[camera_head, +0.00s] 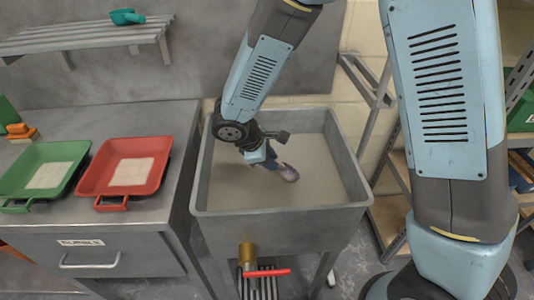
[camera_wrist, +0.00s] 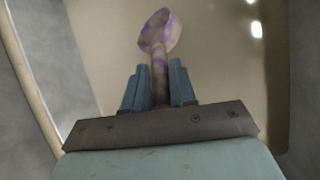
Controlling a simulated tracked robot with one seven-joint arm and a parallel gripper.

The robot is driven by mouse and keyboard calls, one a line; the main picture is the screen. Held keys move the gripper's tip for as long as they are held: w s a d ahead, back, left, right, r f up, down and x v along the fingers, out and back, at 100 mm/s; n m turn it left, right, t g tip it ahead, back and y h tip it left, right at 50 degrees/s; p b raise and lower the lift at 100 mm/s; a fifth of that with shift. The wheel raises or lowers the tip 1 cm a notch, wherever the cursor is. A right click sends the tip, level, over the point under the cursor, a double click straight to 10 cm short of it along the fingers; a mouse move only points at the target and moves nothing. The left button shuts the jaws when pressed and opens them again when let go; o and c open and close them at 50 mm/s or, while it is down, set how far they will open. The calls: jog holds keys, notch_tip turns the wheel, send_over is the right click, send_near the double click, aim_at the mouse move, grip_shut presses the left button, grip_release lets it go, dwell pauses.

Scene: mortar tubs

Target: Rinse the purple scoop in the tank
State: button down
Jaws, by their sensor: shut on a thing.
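The purple scoop (camera_head: 289,173) is held by my gripper (camera_head: 270,163) inside the grey tank (camera_head: 282,222). In the wrist view, the scoop (camera_wrist: 160,32) points away from my gripper (camera_wrist: 160,88), its handle clamped between the two blue fingers. The scoop's bowl is mottled with greyish-beige patches over purple. The tank holds murky beige-grey liquid (camera_head: 325,185). The scoop is over or at the liquid; I cannot tell whether its tip is dipped in. Part of the handle is hidden between my fingers.
A green tray (camera_head: 70,152) and a red tray (camera_head: 163,147), each with a pale patch inside, sit on the metal bench left of the tank. A teal scoop (camera_head: 127,17) lies on the slatted shelf above. A brass tap (camera_head: 247,258) with a red handle is on the tank's front.

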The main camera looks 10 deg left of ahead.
notch_tip(320, 180, down, 12)
jog(key=shift+f, duration=0.25)
dwell(1.0)
dwell(1.8)
notch_tip(320, 180, up, 28)
jog(key=shift+r, duration=0.25)
dwell(3.2)
